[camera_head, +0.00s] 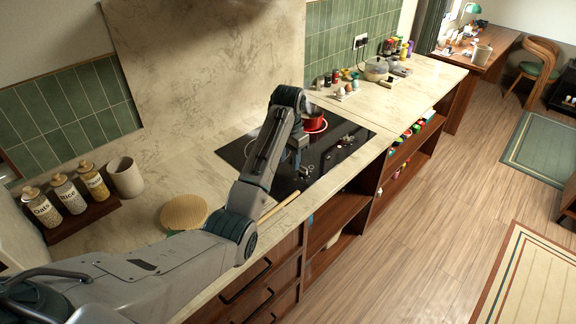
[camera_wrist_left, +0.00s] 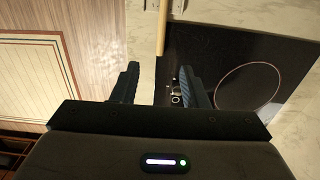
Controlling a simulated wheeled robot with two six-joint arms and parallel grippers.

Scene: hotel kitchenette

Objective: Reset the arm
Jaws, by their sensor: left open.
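My left arm reaches in from the left in the head view, bends at a raised elbow and hangs down over the black cooktop (camera_head: 345,145). The left gripper (camera_head: 297,168) is small and partly hidden by my arm there. In the left wrist view, the left gripper (camera_wrist_left: 158,85) has its two dark fingers apart with nothing between them. Below them show the counter edge and the black cooktop (camera_wrist_left: 220,65). My right gripper is in neither view.
A red pot (camera_head: 315,122) stands on the cooktop near my forearm. A wooden stick (camera_head: 279,207) lies along the counter's front edge. A round wooden board (camera_head: 184,211), a beige canister (camera_head: 126,177) and labelled jars stand left. Open floor (camera_head: 420,240) lies right.

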